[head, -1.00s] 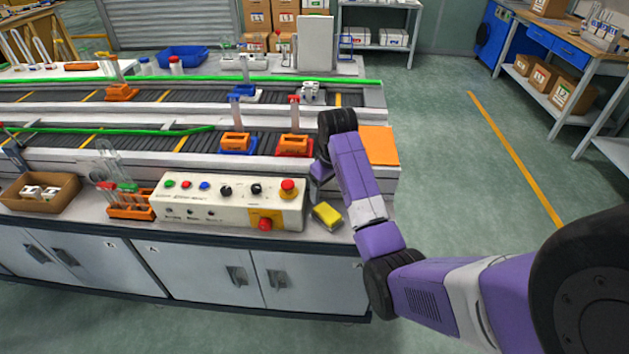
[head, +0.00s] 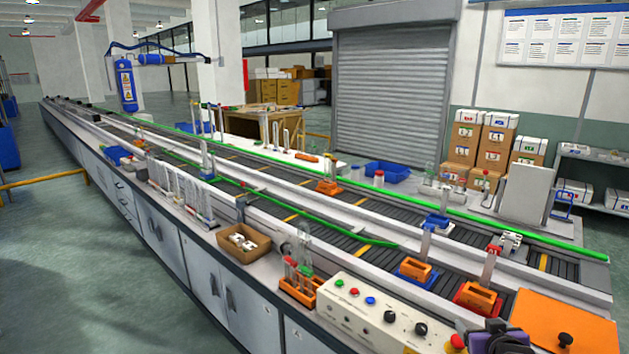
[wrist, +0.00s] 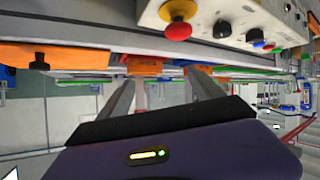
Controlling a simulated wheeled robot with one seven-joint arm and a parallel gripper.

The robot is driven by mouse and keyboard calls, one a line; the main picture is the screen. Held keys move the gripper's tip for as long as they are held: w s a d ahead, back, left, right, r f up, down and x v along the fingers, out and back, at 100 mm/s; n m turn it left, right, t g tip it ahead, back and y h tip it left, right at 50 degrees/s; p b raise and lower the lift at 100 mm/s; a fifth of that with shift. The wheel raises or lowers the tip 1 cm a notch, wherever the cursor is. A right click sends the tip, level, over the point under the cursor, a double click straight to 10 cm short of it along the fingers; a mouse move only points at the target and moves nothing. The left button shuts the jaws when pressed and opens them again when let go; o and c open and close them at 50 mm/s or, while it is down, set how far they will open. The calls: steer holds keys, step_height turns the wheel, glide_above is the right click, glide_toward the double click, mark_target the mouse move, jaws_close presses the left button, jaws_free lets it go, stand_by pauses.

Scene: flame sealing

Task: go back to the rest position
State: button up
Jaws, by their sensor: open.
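My gripper (wrist: 163,92) shows in the wrist view, with its two grey fingers spread apart and nothing between them. In the head view only a purple and black piece of my arm shows at the bottom right edge, by the control box; the fingers cannot be made out there. The cream control box (head: 362,318) carries several coloured buttons and also shows at the top of the wrist view (wrist: 237,18), with its red button large.
Orange tube holders (head: 415,270) stand on the conveyor, and an orange plate (head: 562,325) lies at its right end. An orange rack (head: 298,287) with tubes and a cardboard box (head: 243,243) stand along the front ledge. Open floor (head: 70,220) lies left.

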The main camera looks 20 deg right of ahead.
steer(key=s+a+r+n+t+y, duration=0.1)
steer(key=s+a+t, duration=0.3)
steer(key=a, duration=0.8)
steer(key=s+a+r+n+t, duration=0.1)
steer(key=s+a+r+t, duration=0.1)
steer(key=s+a, duration=0.8)
steer(key=s+a+r+n+y, duration=0.1)
steer(key=s+a+n+y, duration=0.2)
steer(key=s+a+y, duration=0.4)
steer(key=s+a, duration=0.9)
steer(key=a, duration=0.1)
steer(key=shift+s+a+r+n+g, duration=0.3)
steer(key=shift+s+a+n, duration=0.05)
steer(key=shift+n, duration=0.05)
